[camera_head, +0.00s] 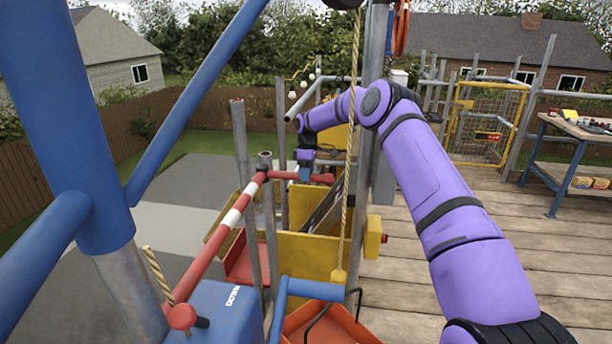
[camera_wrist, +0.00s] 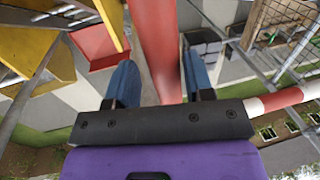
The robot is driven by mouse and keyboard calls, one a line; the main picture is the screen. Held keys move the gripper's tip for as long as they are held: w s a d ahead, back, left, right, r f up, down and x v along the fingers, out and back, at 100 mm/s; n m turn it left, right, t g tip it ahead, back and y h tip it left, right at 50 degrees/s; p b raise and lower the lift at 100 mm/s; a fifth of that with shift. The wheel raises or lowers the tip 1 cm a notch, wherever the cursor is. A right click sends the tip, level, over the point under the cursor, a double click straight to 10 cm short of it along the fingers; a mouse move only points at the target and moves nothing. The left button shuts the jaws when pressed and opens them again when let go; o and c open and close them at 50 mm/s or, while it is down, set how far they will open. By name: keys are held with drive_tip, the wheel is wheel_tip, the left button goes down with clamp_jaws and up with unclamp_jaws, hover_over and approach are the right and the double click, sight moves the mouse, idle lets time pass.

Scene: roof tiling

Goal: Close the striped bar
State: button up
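The striped bar (camera_head: 232,217) is red with a white band. It slants from a blue box at the lower left up to a grey post in the head view. A plain red arm (camera_head: 288,175) runs right from its upper end. My gripper (camera_head: 304,174) is at this red arm, pointing down. In the wrist view the red arm (camera_wrist: 158,40) passes between the blue fingers of my gripper (camera_wrist: 162,78), which stand apart with a gap beside it. The striped part (camera_wrist: 280,98) shows at the right. Whether a finger touches the red arm is unclear.
Yellow panels (camera_head: 305,255) and red trays (camera_head: 330,325) stand below the bar. A rope (camera_head: 352,130) hangs near my arm. Grey posts crowd around the bar. A blue workbench (camera_head: 570,150) stands at the right, with open plank floor before it.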

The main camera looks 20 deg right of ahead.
drive_tip(key=shift+o, duration=0.4)
wheel_tip(320, 180, up, 10)
drive_tip(key=w+d, duration=0.1)
drive_tip(key=shift+w+r, duration=0.25)
drive_tip(key=shift+w, duration=0.1)
drive_tip(key=shift+s+d, duration=0.1)
drive_tip(key=shift+s, duration=0.05)
